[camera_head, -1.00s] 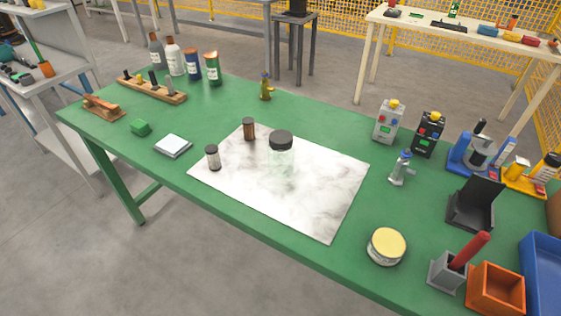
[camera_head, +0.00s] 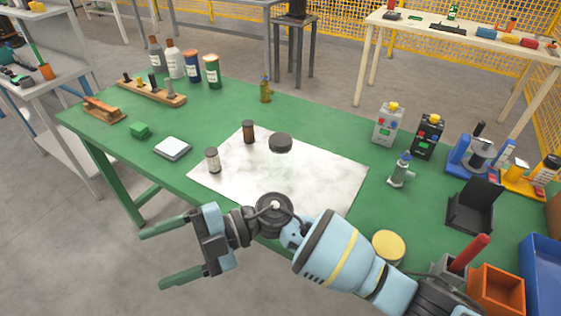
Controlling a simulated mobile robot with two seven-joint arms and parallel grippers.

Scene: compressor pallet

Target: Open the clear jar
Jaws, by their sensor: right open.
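The clear jar (camera_head: 279,158) stands upright on the white marbled mat (camera_head: 325,182), with its dark lid (camera_head: 280,141) on top. My right gripper (camera_head: 150,257) is open and empty, with its two green fingers pointing left. It is in front of the table's near edge, nearer to me than the jar and to its left in the picture. My right arm comes in from the lower right and covers the near part of the mat. My left gripper is not in view.
A small brown bottle (camera_head: 249,132) and a small dark-capped jar (camera_head: 212,160) stand left of the clear jar. A yellow-lidded tin (camera_head: 388,246) sits beside my right arm. Bins, bottles and devices fill the right side.

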